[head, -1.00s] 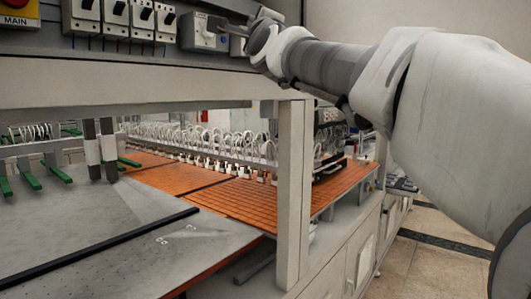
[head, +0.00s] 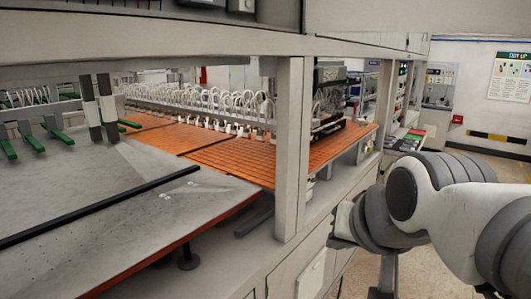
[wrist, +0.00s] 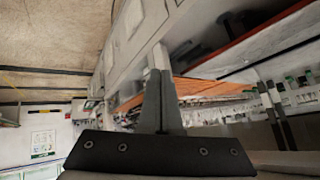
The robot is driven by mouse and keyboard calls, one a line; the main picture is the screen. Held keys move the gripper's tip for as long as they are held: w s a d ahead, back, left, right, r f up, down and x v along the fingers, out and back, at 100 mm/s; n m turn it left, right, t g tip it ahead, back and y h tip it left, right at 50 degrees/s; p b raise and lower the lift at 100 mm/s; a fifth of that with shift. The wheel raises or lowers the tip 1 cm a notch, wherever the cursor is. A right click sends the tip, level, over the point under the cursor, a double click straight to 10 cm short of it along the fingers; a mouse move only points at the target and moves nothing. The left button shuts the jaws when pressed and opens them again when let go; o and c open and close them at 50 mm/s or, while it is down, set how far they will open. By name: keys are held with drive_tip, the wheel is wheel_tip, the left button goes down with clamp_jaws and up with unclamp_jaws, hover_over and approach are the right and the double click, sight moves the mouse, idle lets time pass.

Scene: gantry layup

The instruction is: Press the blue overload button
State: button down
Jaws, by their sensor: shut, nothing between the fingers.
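No blue overload button shows in either current view. Only the bottom edge of the switch panel (head: 215,5) shows at the top of the head view, and its controls are cut off. My gripper (wrist: 160,74) is shut and empty in the wrist view, its dark fingers together. It points along the side of the bench, with a pale upright post behind the fingertips. In the head view my arm is low at the right, beside the bench front, and the fingers cannot be made out.
The bench carries a grey plate (head: 70,200) and an orange gridded surface (head: 235,160) with rows of white-cabled parts. A pale post (head: 290,150) stands at its front under a long beam (head: 120,45). Open floor lies at the right, with a poster (head: 510,77) on the far wall.

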drive_tip(key=s+d+f+n+g+h, duration=0.1)
drive_tip(key=s+d+f+n+g, duration=0.1)
drive_tip(key=s+f, duration=0.6)
drive_tip(key=shift+s+d+f+g, duration=0.15)
drive_tip(key=shift+s+d+g, duration=0.1)
drive_tip(key=shift+d+g, duration=0.25)
